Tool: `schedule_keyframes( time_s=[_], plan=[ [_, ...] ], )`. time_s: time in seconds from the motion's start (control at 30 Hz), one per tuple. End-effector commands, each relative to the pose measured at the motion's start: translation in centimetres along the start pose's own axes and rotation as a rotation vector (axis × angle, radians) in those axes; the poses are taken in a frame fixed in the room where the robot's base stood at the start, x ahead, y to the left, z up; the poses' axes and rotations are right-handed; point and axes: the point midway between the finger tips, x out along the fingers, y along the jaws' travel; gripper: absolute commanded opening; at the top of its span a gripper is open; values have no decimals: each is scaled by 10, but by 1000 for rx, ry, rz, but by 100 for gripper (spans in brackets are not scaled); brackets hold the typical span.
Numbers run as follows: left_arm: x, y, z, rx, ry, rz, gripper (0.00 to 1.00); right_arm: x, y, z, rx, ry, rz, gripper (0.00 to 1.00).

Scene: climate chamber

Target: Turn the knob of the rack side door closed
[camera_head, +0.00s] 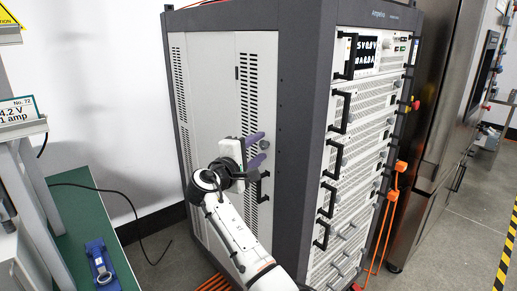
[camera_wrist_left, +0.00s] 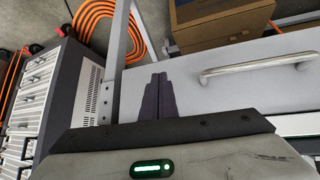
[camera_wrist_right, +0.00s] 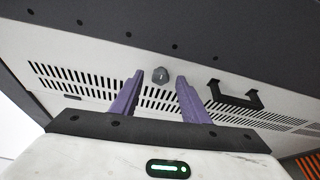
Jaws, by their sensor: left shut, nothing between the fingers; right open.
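The rack side door (camera_head: 256,70) is the light grey vented panel on the left face of the dark-framed rack, and it looks flush with the frame. Its small grey knob (camera_wrist_right: 160,75) shows in the right wrist view, ahead of and between my right fingertips. It also shows in the head view (camera_head: 264,145), close to the fingers. My right gripper (camera_head: 261,147) is open, its purple fingers pointing at the door around the knob's line. Whether they touch the knob I cannot tell. My left gripper (camera_wrist_left: 157,80) is shut and empty in the left wrist view, and out of the head view.
A black door handle (camera_wrist_right: 235,97) sits beside the knob. The rack front (camera_head: 350,160) carries several black handles. A green bench (camera_head: 85,215) with a blue device (camera_head: 101,265) stands at left. In the left wrist view, a drawer handle (camera_wrist_left: 258,67) lies right of the fingers.

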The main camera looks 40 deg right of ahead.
Motion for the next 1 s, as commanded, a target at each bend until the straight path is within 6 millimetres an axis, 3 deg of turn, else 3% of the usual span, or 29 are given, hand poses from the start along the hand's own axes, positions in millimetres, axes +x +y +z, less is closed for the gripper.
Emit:
schedule_keyframes(
  time_s=[0.5, 0.7, 1.0],
  plan=[
    [9, -1, 9, 1, 1, 0, 0, -88, -2, 0, 0, 1, -2, 42],
    [10, -1, 9, 1, 0, 0, 0, -98, -1, 0, -1, 0, -1, 42],
    [10, -1, 9, 2, -1, 0, 0, -98, 0, 0, -1, 0, -1, 42]
  ],
)
